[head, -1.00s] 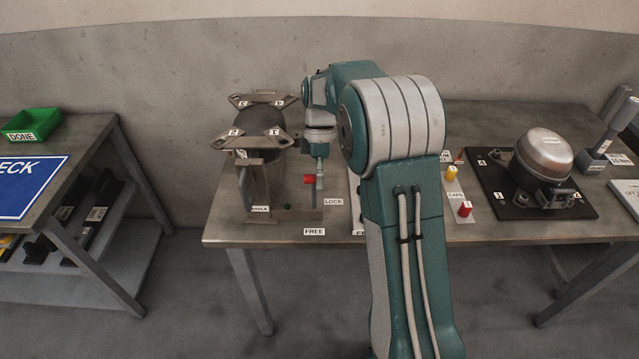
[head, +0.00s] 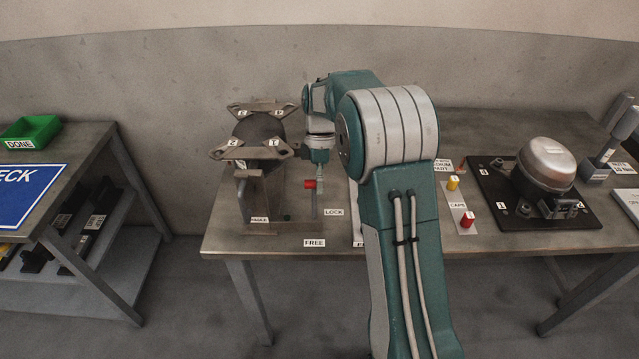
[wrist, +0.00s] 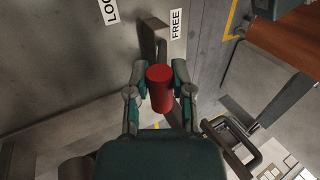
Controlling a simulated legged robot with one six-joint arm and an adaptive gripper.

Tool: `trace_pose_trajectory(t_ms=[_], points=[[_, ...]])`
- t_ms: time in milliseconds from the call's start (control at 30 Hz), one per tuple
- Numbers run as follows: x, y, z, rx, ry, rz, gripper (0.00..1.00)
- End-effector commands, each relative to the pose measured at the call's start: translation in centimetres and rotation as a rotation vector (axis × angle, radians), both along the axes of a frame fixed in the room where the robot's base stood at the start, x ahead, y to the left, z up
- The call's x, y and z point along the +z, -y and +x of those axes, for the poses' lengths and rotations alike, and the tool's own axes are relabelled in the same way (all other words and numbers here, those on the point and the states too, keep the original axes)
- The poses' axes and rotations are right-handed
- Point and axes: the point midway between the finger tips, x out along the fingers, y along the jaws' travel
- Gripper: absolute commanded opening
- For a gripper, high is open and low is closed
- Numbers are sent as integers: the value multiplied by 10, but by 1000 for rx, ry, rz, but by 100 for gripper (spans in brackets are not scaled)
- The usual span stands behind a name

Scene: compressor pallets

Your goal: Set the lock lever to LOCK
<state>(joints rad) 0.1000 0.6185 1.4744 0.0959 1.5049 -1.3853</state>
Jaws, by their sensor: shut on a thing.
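The lock lever's red knob (head: 310,184) stands above the table beside the fixture, on a thin upright stem. In the wrist view the red knob (wrist: 160,88) sits between the two fingers of my gripper (wrist: 159,92), which is shut on it. A dark lever bar (wrist: 150,40) runs beyond the knob, between the LOCK label (wrist: 110,10) and the FREE label (wrist: 176,23), and looks nearer FREE. In the head view my gripper (head: 319,183) is at the knob, its fingers small. The LOCK label (head: 334,211) and FREE label (head: 314,243) lie on the table. The lever's base is partly hidden.
Yellow and red caps on a strip (head: 456,203) and a compressor (head: 545,165) on a black plate are to the right. A side table (head: 90,165) with a green DONE bin (head: 30,132) stands left.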

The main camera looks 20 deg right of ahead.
Motion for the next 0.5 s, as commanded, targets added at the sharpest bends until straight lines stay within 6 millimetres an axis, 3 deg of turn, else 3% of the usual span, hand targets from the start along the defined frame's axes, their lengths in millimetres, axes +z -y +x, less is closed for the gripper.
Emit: trace_pose_trajectory(t_ms=[100,133,200,500], points=[[0,0,0,0,2,-1,0],[0,0,0,0,1,0,38],[0,0,0,0,1,0,65],[0,0,0,0,0,0,65]])
